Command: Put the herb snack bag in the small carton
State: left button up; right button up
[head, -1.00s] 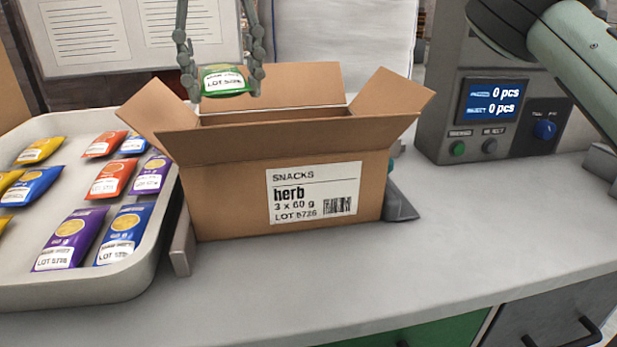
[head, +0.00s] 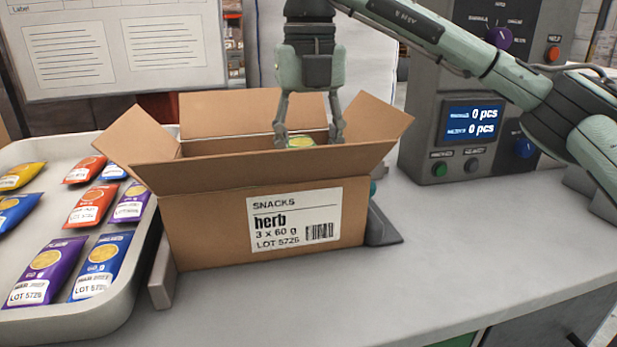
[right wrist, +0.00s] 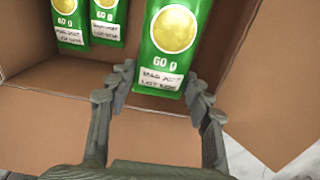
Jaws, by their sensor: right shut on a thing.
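The small carton (head: 205,235) stands open on the counter, flaps spread, with a white "herb 3 x 60 g" label on its front. My right gripper (head: 309,137) is at the right part of its opening, fingertips partly behind the front flap. It is shut on the green herb snack bag (head: 301,142), whose lower part the flap hides. In the right wrist view the held herb bag (right wrist: 172,50) hangs between the fingers (right wrist: 162,88), and two more green bags (right wrist: 70,22) lie inside the carton to its left. My left gripper is not in view.
A grey tray (head: 125,300) with purple, blue, red and yellow bags is left of the carton. A grey weigher console (head: 425,150) reading 0 pcs stands at the right. The counter (head: 420,270) in front and to the right is clear.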

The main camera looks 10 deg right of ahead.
notch_tip(320, 180, down, 4)
jog(key=shift+r, duration=0.25)
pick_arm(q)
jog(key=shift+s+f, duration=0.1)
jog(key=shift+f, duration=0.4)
pick_arm(e)
jog(key=shift+f, duration=0.15)
jog(key=shift+f, duration=0.1)
jog(key=shift+f, duration=0.25)
jog(key=shift+f+b, duration=0.2)
jog(key=shift+b, duration=0.1)
jog(key=o, duration=1.1)
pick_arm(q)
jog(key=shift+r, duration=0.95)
